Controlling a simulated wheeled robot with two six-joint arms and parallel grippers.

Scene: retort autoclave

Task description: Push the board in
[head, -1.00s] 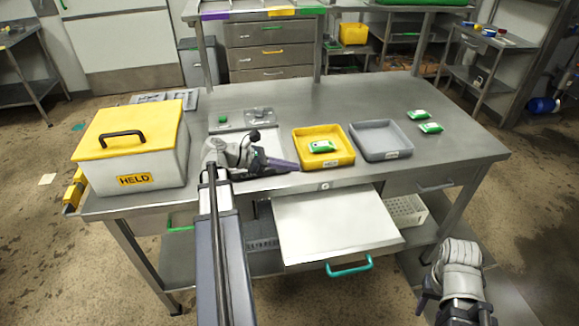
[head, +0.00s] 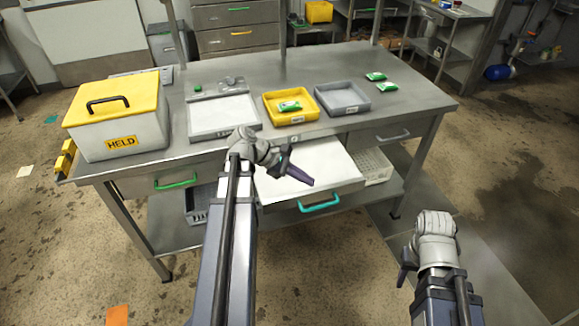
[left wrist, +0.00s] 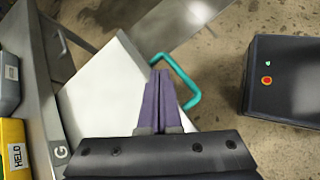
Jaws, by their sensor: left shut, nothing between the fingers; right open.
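The board (head: 335,172) is a pale flat panel with a teal handle (head: 320,203) on its front edge. It sticks out from under the table top, towards me. In the left wrist view the board (left wrist: 105,95) lies beneath my fingers, and the teal handle (left wrist: 190,85) is just beyond the fingertips. My left gripper (head: 308,181) is shut and empty, over the board's front part, near the handle. I cannot tell whether it touches the board. My right gripper (head: 408,270) is open, low at the right and away from the table; its fingers are partly hidden.
On the table (head: 400,110) are a yellow-lidded HELD box (head: 140,130), a yellow tray (head: 308,114) with a green packet, a grey tray (head: 350,106) and a white-topped unit (head: 215,122). A perforated white basket (head: 373,166) is on the lower shelf.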

